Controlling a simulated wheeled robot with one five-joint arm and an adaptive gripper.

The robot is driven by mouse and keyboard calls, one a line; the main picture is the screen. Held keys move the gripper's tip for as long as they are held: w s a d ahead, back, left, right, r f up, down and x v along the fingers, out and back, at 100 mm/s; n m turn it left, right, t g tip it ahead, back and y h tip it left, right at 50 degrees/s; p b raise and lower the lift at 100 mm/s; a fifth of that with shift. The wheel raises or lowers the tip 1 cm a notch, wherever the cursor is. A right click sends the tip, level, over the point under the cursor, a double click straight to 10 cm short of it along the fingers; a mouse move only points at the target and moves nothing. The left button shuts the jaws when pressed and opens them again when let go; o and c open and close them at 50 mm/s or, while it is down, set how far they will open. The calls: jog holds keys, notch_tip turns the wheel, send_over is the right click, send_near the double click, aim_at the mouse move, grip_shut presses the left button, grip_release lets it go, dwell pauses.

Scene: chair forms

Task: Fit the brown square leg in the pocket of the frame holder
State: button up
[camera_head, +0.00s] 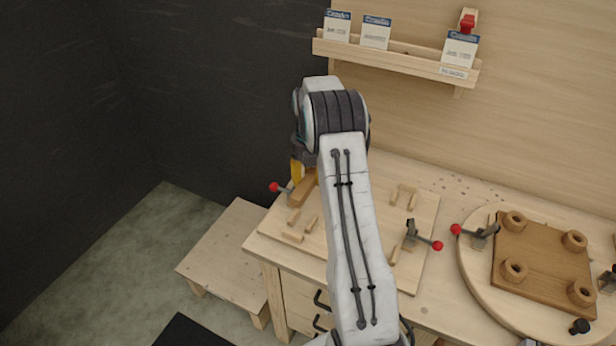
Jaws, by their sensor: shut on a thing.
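The brown square leg (303,189) shows just left of my arm, near the left edge of the frame holder. Its lower end points down and left, and the rest is hidden by my arm. My gripper (297,172) shows only as a yellow finger at the upper end of the leg, and it is shut on the leg. The frame holder (424,228) is a light wooden board on the bench with small raised wooden blocks. My arm hides its middle. I cannot tell whether the leg touches the board or sits in a pocket.
A clamp with a red knob (274,187) stands beside the leg, and another (437,245) is on the board's right. A round board (476,290) holds a brown seat (545,254) with ring sockets. A low stool (228,255) stands at left. A card shelf (395,60) hangs behind.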

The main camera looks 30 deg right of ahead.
jog(key=shift+w+d+f, duration=0.1)
jog(key=shift+w, duration=0.1)
jog(key=shift+f+b, duration=1.45)
jog(key=shift+f, duration=0.9)
jog(key=shift+s, duration=0.1)
